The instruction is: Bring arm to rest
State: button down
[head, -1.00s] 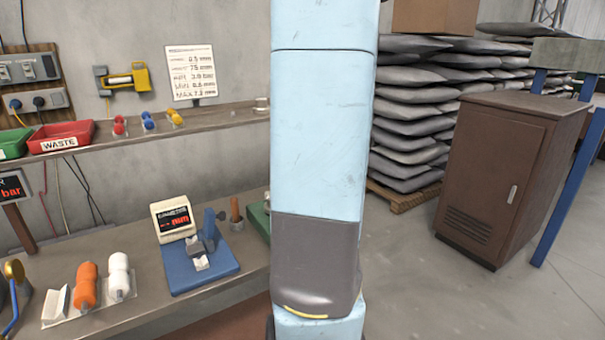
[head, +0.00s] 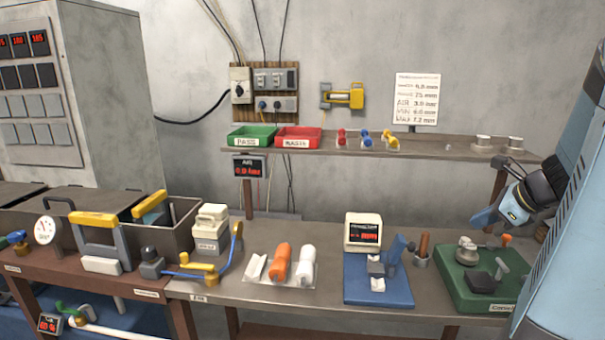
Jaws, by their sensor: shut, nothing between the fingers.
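My gripper (head: 484,222) shows at the right of the head view, at the end of my pale blue arm (head: 572,225). It hangs tilted, pointing down and left. Its fingers are shut with nothing held. In the picture it lies just above the green fixture board (head: 457,292) at the right end of the workbench (head: 250,290); the exact gap cannot be told.
A blue gauge base (head: 375,290) with a small display (head: 363,232) stands left of the green board. A shelf (head: 440,146) carries a green tray (head: 251,135), a red tray (head: 299,137) and small coloured parts. Orange and white spools (head: 280,262) lie mid-bench.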

jog(key=s+a+r+n+h, duration=0.1)
jog(key=s+a+r+n, duration=0.1)
jog(key=s+a+n, duration=0.2)
jog(key=s+a+r+n+g+h, duration=0.1)
jog(key=s+a+n, duration=0.3)
jog(key=a+n, duration=0.6)
jog(key=s+a+r+n+g+h, duration=0.1)
jog(key=s+a+r+n, duration=0.3)
jog(key=a+n, duration=0.4)
jog(key=n, duration=0.5)
jog(key=shift+s, duration=0.4)
